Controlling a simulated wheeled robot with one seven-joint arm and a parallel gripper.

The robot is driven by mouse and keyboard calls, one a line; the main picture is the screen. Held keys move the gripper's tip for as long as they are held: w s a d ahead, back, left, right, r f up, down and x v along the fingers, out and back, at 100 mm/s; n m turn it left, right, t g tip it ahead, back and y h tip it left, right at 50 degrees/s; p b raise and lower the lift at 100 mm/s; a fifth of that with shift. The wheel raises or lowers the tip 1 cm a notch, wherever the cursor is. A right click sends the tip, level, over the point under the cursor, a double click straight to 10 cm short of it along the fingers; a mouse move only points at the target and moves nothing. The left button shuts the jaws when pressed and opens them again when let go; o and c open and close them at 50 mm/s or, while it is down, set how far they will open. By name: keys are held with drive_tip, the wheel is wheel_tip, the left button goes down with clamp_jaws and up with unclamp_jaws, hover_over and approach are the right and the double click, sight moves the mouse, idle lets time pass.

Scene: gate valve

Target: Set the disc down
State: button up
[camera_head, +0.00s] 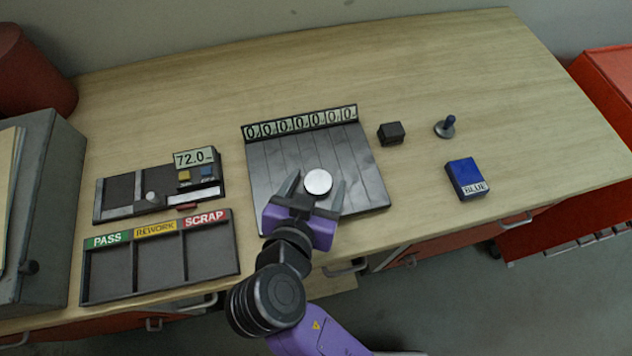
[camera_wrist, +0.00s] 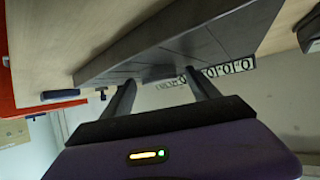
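A white round disc (camera_head: 318,181) shows over the grey grooved board (camera_head: 362,170), in its front middle part. It appears to lie on the board, though its height is hard to judge. My gripper (camera_head: 315,187) is open, with its fingers spread to the left and right of the disc. Gaps show between the disc and both fingers in the head view.
A tray (camera_head: 161,285) marked PASS, REWORK and SCRAP sits at front left. Behind it is a gauge (camera_head: 122,190) with a 72.0 display. A black block (camera_head: 391,132), a stamp (camera_head: 446,127) and a blue box (camera_head: 464,176) stand to the right. The back of the table is clear.

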drive_tip(key=shift+r, duration=0.2)
drive_tip(key=b+v, duration=0.1)
drive_tip(key=v, duration=1.1)
